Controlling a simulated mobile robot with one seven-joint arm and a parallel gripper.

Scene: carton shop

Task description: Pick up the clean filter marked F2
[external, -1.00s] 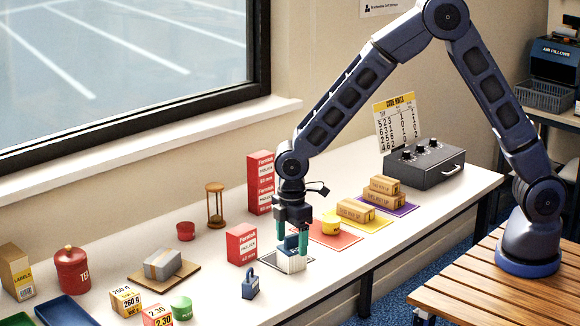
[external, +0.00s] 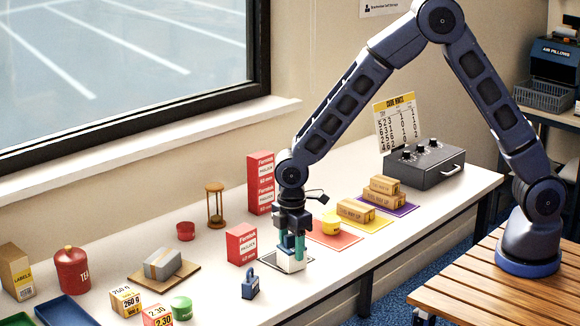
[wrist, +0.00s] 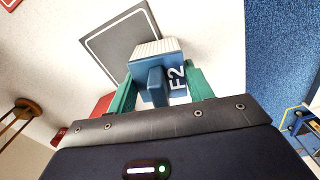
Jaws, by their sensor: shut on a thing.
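The filter marked F2 is a small block with a blue top, a raised blue grip and a white ribbed side. In the wrist view the filter (wrist: 158,76) sits between the two green fingers, with its F2 mark readable. My gripper (wrist: 160,92) is shut on it. In the external view my gripper (external: 291,252) points straight down around the filter (external: 291,265), whose white lower part shows. The filter is at the dark grey square mat (external: 304,260) with a pale border. I cannot tell whether it touches the table.
A blue padlock-shaped object (external: 250,285) stands close by at the left front. A red and white Fermisk box (external: 241,244) stands just behind left. A yellow tub (external: 331,224) sits on a red mat to the right. The table's front edge is near.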

